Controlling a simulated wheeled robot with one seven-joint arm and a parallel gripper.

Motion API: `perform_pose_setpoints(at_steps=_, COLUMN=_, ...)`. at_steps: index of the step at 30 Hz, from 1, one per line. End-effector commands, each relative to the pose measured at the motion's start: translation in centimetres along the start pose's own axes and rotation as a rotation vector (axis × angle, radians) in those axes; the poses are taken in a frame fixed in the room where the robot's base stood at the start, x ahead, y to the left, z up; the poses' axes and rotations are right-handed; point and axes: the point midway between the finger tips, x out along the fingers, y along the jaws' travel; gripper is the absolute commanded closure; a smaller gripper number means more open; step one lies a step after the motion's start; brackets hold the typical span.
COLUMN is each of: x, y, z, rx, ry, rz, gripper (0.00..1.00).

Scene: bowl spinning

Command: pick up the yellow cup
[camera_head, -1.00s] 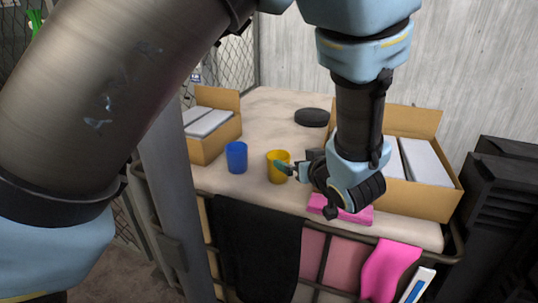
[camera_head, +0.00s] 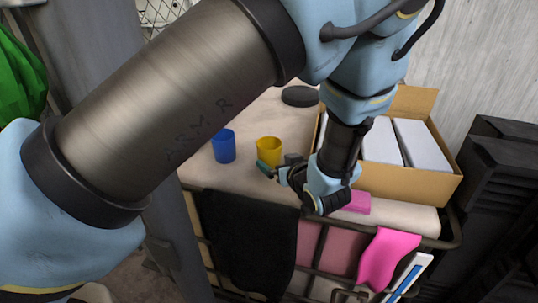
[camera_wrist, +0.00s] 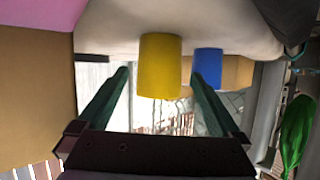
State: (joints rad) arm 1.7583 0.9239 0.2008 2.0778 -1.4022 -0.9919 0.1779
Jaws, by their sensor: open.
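The yellow cup (camera_head: 268,148) stands upright on the pale table top (camera_head: 200,172). My gripper (camera_head: 277,164) is open, low over the table, just at the near right side of the cup; a green finger overlaps the cup's lower part in the head view. In the wrist view, which shows the scene upside down, the yellow cup (camera_wrist: 160,65) appears in the gap between the two green fingers of my gripper (camera_wrist: 159,75). I cannot tell whether the fingers flank it or stop short of it. Nothing is held.
A blue cup (camera_head: 224,147) stands left of the yellow one; it also shows in the wrist view (camera_wrist: 207,68). A cardboard box (camera_head: 412,185) with white contents is at right. A pink block (camera_head: 356,203) lies near the front edge. A black disc (camera_head: 300,96) lies behind.

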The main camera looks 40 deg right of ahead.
Motion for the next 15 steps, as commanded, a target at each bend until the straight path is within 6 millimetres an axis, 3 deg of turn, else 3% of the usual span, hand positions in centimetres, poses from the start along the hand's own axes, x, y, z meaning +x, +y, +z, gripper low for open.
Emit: perform_pose_setpoints(at_steps=15, x=6.2, y=-0.1, z=-0.1, rx=0.002, ry=0.0, rz=-0.001, gripper=0.0)
